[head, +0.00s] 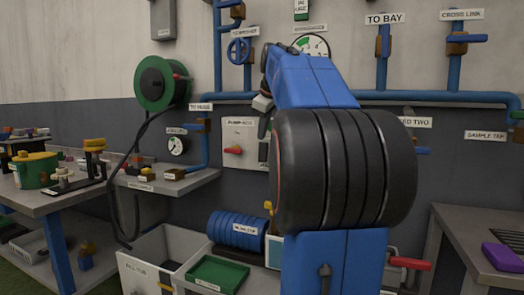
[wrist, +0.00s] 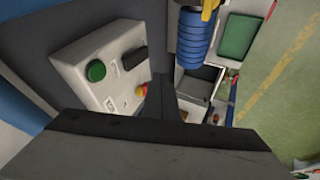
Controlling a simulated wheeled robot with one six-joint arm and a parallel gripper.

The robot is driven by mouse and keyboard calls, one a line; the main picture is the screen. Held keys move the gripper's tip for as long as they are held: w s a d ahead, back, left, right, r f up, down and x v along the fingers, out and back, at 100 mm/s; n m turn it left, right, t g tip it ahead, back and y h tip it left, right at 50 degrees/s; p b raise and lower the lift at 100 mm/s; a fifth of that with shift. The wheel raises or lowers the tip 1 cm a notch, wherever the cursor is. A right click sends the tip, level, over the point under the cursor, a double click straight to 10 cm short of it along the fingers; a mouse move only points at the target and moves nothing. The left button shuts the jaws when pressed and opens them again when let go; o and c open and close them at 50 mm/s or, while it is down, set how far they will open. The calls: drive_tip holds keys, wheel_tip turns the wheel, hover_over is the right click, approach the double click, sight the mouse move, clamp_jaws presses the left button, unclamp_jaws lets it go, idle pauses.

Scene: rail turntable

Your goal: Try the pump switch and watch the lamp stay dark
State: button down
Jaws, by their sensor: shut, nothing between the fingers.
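The pump box (head: 242,158) is a pale box on the wall in the head view, with a label on top and a red switch handle (head: 233,150). My arm hides its right part. In the wrist view the box (wrist: 80,60) shows a dull green round lamp or button (wrist: 96,71), a dark strip and a red-and-yellow knob (wrist: 141,90) close to the fingers. The green piece does not look lit. My gripper (head: 263,128) is shut and empty in front of the box's upper right; its dark fingers (wrist: 161,85) also show in the wrist view. Contact cannot be told.
Blue pipes (head: 430,97) with valves run along the wall. A green hose reel (head: 160,83) hangs left of the box. A small shelf (head: 190,180) with a gauge above stands left. Below are a blue coil (head: 236,230) and a crate with a green tray (head: 217,274).

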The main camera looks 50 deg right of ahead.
sight(261, 154)
drive_tip(key=shift+w+d+f, duration=1.05)
drive_tip(key=shift+f, duration=0.45)
drive_tip(key=shift+w+d+f, duration=1)
drive_tip(key=shift+w+f, duration=0.1)
drive_tip(key=shift+f, duration=0.45)
drive_tip(key=shift+w+d+f, duration=1.05)
drive_tip(key=shift+f, duration=0.45)
drive_tip(key=shift+f, duration=0.1)
drive_tip(key=shift+w+d+f+h, duration=0.1)
drive_tip(key=shift+d+h, duration=0.15)
drive_tip(key=shift+h, duration=0.15)
drive_tip(key=shift+r, duration=0.95)
